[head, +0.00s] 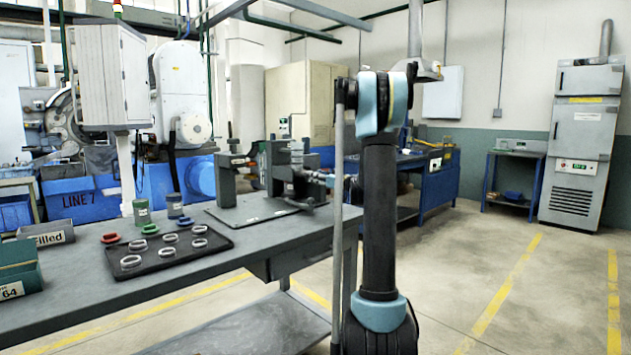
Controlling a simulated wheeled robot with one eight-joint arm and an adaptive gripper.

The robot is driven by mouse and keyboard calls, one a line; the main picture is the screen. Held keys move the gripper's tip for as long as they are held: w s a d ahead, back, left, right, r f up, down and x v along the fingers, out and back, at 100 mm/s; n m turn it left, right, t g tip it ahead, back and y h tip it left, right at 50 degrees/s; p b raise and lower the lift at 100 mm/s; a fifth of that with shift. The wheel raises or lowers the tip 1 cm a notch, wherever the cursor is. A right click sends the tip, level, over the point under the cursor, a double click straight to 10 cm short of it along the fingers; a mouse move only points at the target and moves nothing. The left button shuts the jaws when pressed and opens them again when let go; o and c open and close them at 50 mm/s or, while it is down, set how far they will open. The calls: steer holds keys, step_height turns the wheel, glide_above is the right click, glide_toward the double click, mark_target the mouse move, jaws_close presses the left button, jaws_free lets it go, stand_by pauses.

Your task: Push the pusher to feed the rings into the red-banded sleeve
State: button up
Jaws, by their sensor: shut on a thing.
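My arm rises in the right middle of the head view, and I cannot make out my gripper. A grey fixture (282,172) stands on the workbench, with small metal parts reaching right toward my arm. I cannot pick out the pusher or the red-banded sleeve for sure; they may be at this fixture or behind my arm. A green-banded grey sleeve (142,213) and another grey sleeve (175,206) stand upright to the left. Several silver rings (130,261) lie apart on a black tray (160,264).
The grey workbench (90,310) runs from the front left to the fixture. A box marked "Filled" (46,236) and a green box (20,275) stand at its left end. The floor at right is clear before a grey oven (582,150).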

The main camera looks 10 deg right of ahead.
steer(key=shift+x, duration=3.2)
steer(key=shift+d, duration=0.1)
steer(key=shift+s, duration=0.1)
steer(key=shift+v, duration=3.15)
steer(key=o, duration=1)
steer(key=shift+d, duration=0.1)
steer(key=shift+v, duration=2.45)
steer(key=shift+s, duration=0.1)
